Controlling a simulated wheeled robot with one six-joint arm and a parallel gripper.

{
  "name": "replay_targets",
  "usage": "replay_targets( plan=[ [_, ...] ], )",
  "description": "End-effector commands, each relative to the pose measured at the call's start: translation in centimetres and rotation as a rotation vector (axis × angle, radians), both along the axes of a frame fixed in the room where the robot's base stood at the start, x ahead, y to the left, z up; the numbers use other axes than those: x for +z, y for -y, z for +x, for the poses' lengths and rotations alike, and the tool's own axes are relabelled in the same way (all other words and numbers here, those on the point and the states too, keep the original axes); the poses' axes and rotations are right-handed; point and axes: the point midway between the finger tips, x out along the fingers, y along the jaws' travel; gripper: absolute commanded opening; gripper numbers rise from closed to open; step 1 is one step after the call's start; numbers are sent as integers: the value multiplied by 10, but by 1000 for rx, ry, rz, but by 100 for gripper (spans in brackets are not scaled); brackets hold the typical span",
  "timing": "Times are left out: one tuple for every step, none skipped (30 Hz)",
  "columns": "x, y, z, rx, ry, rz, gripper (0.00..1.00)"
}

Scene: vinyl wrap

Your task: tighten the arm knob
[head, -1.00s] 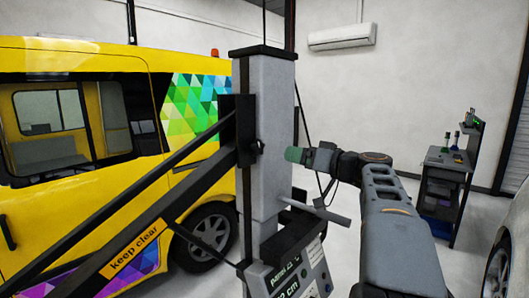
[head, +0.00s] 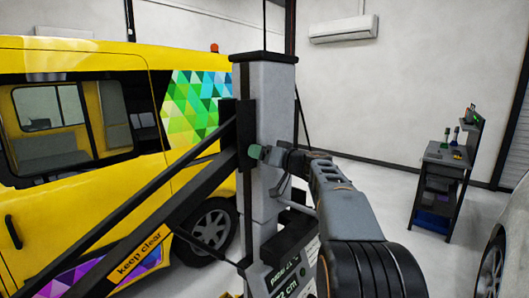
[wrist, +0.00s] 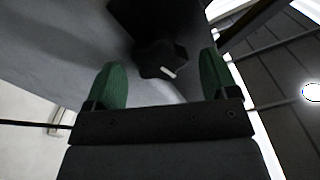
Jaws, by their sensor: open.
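The arm knob (wrist: 160,60) is a dark, lobed knob with a short white mark, on a black bracket (wrist: 150,20) at the grey column (head: 268,180). In the wrist view it lies ahead of and between the green fingertips of my gripper (wrist: 158,82), a little nearer the right one. The fingers are open, and neither seems to touch the knob. In the head view my gripper (head: 256,152) is at the bracket on the column and hides the knob.
Black diagonal arms run left from the column, one with a "keep clear" label (head: 138,257). A yellow van (head: 60,215) with a colourful pattern stands behind. A dark tool cart (head: 440,185) stands at the right, with open floor around it.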

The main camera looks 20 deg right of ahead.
Motion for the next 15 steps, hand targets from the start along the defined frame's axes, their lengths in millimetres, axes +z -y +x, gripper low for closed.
replay_targets(
  plan=[
    [0,0,1,0,0,0,80],
    [0,0,1,0,0,0,80],
    [0,0,1,0,0,0,80],
    [0,0,1,0,0,0,80],
    [0,0,1,0,0,0,80],
    [0,0,1,0,0,0,80],
    [0,0,1,-1,0,0,80],
    [0,0,1,-1,0,0,80],
    [0,0,1,-1,0,0,76],
    [0,0,1,-1,-1,1,73],
    [0,0,1,-1,-1,1,70],
    [0,0,1,-1,-1,1,66],
    [0,0,1,-1,-1,1,63],
    [0,0,1,-1,-1,1,61],
    [0,0,1,-1,-1,1,57]
  ],
)
